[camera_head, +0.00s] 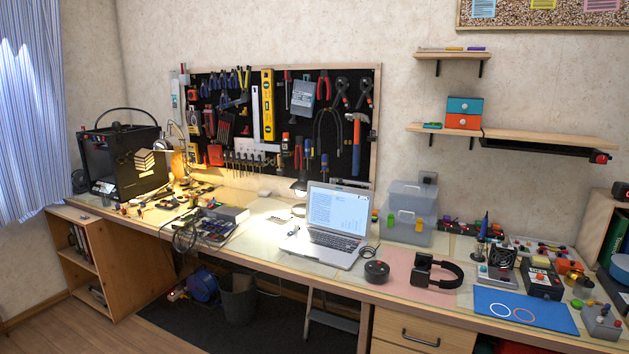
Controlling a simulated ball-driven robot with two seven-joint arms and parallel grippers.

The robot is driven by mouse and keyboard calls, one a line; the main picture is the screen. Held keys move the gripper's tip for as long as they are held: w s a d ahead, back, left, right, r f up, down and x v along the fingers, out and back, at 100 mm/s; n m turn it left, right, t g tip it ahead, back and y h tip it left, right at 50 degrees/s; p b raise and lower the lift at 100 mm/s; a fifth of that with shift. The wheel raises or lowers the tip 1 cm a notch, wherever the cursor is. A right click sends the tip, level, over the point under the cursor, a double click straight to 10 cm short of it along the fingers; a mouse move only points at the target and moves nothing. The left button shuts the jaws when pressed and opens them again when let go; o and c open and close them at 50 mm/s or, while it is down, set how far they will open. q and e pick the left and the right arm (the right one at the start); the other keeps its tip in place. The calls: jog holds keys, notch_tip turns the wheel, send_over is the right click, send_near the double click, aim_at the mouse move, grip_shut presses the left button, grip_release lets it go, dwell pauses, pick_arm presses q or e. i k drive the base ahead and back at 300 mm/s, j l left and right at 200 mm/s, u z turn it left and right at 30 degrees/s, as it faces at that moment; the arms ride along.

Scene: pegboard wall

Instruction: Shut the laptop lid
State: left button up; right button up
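The laptop (328,238) stands open on the workbench, right of the middle of the camera_head view. Its screen (338,209) is lit and the lid stands up, leaning back a little. The keyboard half lies flat near the bench's front edge, facing me. Neither of my grippers shows in the camera_head view, and nothing touches the laptop lid.
Clear plastic boxes (408,225) stand behind on the right. Cables and electronics (208,226) lie left on the workbench (265,242). Floor space shows at lower left.

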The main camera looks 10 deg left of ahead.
aim_at(346, 210)
jog(key=i+j+u, duration=0.1)
jog(key=i+j, duration=0.15)
jog(key=i+z, duration=0.15)
jog(key=i, duration=0.3)
jog(key=i+j+z, duration=0.1)
jog(key=i, duration=0.3)
